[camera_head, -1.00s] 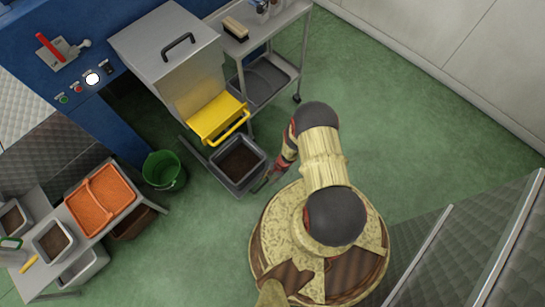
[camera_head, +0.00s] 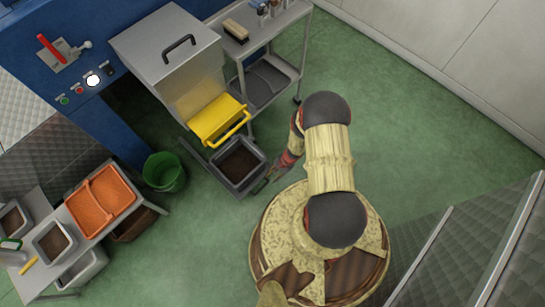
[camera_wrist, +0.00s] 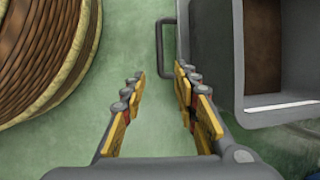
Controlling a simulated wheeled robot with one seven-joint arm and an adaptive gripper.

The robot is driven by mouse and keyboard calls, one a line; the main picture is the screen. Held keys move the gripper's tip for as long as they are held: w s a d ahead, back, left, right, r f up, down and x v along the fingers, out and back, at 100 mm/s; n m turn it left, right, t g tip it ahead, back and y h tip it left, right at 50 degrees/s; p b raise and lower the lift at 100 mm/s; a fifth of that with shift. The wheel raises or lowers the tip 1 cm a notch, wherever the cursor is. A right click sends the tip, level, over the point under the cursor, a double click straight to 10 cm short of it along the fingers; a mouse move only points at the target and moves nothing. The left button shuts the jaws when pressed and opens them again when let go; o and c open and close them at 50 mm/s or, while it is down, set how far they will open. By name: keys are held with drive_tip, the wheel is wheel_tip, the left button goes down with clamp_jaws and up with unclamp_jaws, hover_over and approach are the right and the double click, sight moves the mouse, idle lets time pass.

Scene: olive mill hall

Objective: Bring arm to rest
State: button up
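My gripper (camera_head: 274,176) is low beside my base in the head view, close to the right corner of a grey bin (camera_head: 216,168) with dark contents. In the wrist view my gripper (camera_wrist: 160,72) is open, with a gap of green floor between its fingers and nothing held. The grey bin (camera_wrist: 212,45) shows at the right there. A dark handle bar (camera_wrist: 160,45) lies beyond the fingertips, and the right finger overlaps it in the picture; I cannot tell whether they touch. My arm is bent, its elbow out over the floor.
A steel hopper (camera_head: 165,45) with a yellow flap (camera_head: 217,118) stands behind the bin. A steel cart (camera_head: 297,68) is beside it. A green bucket (camera_head: 163,172) and a bench with an orange crate (camera_head: 101,200) are at left. The floor at upper right (camera_head: 410,130) is clear.

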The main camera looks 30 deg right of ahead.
idle(0.3)
drive_tip(key=s+a+r+g+y, duration=0.25)
drive_tip(key=s+a, duration=0.25)
drive_tip(key=s, duration=0.3)
drive_tip(key=w+d+r+n+g+h, duration=0.1)
drive_tip(key=w+r+n, duration=0.2)
drive_tip(key=r, duration=1.4)
drive_tip(key=w+d+r+n+h, duration=0.1)
drive_tip(key=w+r+n+h, duration=0.15)
drive_tip(key=r, duration=1.45)
drive_tip(key=w+d+r+n+g+h, duration=0.15)
drive_tip(key=w+r+n, duration=0.25)
drive_tip(key=r, duration=1.2)
drive_tip(key=s+a+r+n+t, duration=0.1)
drive_tip(key=s+a+r+t, duration=0.1)
drive_tip(key=r, duration=1)
drive_tip(key=s+a+r+n+t+h, duration=0.1)
drive_tip(key=s+r, duration=0.5)
drive_tip(key=r, duration=0.7)
drive_tip(key=s+a+r+n+t+h, duration=0.1)
drive_tip(key=s+a+r+n+t, duration=0.2)
drive_tip(key=r, duration=0.9)
drive_tip(key=s+a+t, duration=0.1)
drive_tip(key=s+t, duration=0.1)
drive_tip(key=t, duration=0.1)
drive_tip(key=shift+a+r+t, duration=0.2)
drive_tip(key=shift+a+t, duration=0.1)
drive_tip(key=shift+a, duration=0.1)
